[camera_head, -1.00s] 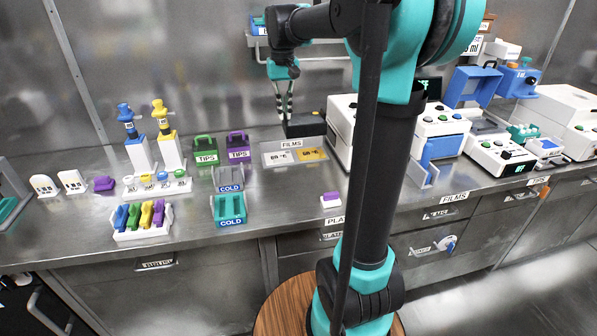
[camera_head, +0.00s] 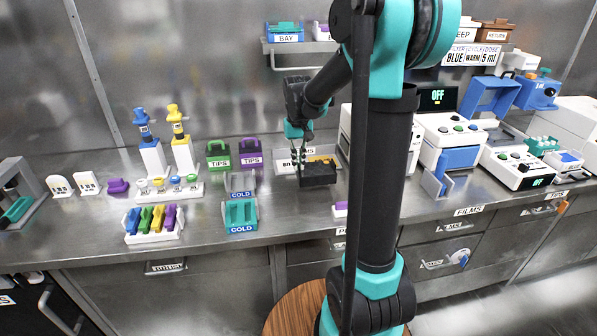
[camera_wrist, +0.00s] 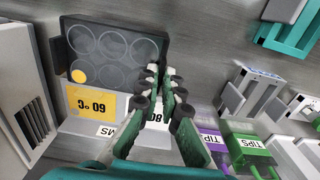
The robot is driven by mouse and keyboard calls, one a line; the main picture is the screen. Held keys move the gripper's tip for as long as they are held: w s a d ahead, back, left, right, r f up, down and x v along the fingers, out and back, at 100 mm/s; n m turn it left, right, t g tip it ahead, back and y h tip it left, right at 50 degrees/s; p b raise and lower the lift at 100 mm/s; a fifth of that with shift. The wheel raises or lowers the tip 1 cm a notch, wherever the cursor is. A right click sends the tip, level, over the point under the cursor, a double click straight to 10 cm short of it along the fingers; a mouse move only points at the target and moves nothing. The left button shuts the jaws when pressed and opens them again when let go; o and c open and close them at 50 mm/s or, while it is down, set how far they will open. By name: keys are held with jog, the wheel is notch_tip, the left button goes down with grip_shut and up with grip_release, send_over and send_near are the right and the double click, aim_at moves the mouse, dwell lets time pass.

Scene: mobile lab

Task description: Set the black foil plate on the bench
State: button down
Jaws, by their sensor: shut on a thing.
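The black plate (camera_head: 318,174) is in my gripper (camera_head: 298,154), at the front of the films mat in the head view. In the wrist view the plate (camera_wrist: 112,42) shows round wells, one of them with orange-yellow in it. My gripper's fingers (camera_wrist: 160,82) are shut on the plate's edge. The plate looks about level; I cannot tell whether its underside touches the bench (camera_head: 285,212). It hides part of the films mat (camera_head: 286,167).
Left of the plate are the green tips box (camera_head: 218,158), the purple tips box (camera_head: 250,157) and the teal cold block (camera_head: 240,214). A white device (camera_head: 346,130) stands close on the right. A small purple-and-white item (camera_head: 340,209) lies near the front edge.

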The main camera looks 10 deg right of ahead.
jog(key=shift+f, duration=1.8)
jog(key=shift+f, duration=0.1)
jog(key=c, duration=1.7)
grip_release()
notch_tip(320, 180, up, 12)
jog(key=shift+r, duration=0.15)
